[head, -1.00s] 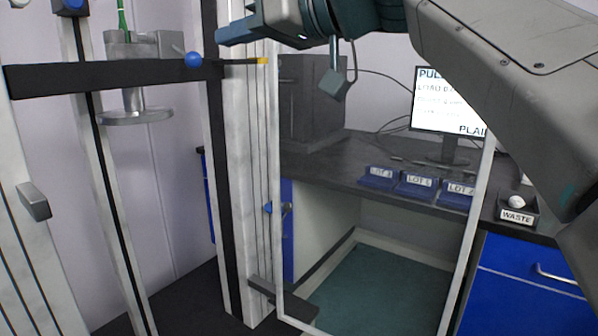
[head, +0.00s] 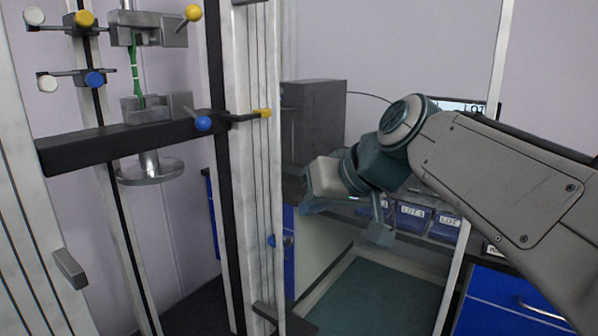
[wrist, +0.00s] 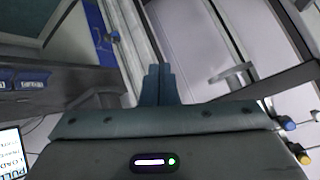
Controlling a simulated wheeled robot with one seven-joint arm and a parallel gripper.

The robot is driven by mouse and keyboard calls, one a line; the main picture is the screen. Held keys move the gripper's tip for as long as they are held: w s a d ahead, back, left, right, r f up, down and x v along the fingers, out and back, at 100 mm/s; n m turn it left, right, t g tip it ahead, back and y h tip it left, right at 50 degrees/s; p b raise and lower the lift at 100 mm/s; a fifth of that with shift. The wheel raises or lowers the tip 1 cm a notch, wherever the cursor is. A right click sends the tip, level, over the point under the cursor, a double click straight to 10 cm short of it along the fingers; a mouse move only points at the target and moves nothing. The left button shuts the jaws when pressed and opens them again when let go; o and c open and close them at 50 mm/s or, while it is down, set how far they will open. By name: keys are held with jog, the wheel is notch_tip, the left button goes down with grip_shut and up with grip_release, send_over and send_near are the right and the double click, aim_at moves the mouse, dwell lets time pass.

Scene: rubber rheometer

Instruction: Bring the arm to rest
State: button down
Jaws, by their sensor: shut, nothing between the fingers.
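My arm reaches in from the right in the head view and is bent at a teal joint. My gripper (head: 312,208) is at its left end, in front of the bench and to the right of the test frame's white column. In the wrist view the fingers of my gripper (wrist: 159,72) are together with nothing between them. The gripper is apart from the frame and the bench, as far as I can tell.
The test frame's dark crossbar (head: 130,140) with clamps and a green strip (head: 136,70) stands left. A grey box (head: 312,120) is on the bench. Blue lot trays (head: 412,217) and the monitor (head: 465,105) are partly hidden by my arm. A blue drawer (head: 515,300) is lower right.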

jog(key=s+d+f+m+g+h+p, duration=0.4)
jog(key=s+d+f+h+p, duration=0.2)
jog(key=s+d+f+p, duration=0.4)
jog(key=s+d+p, duration=0.2)
jog(key=s+p, duration=0.1)
jog(key=shift+s+d+h, duration=0.2)
jog(key=shift+d+h, duration=0.1)
jog(key=shift+d, duration=0.1)
jog(key=shift+a, duration=0.1)
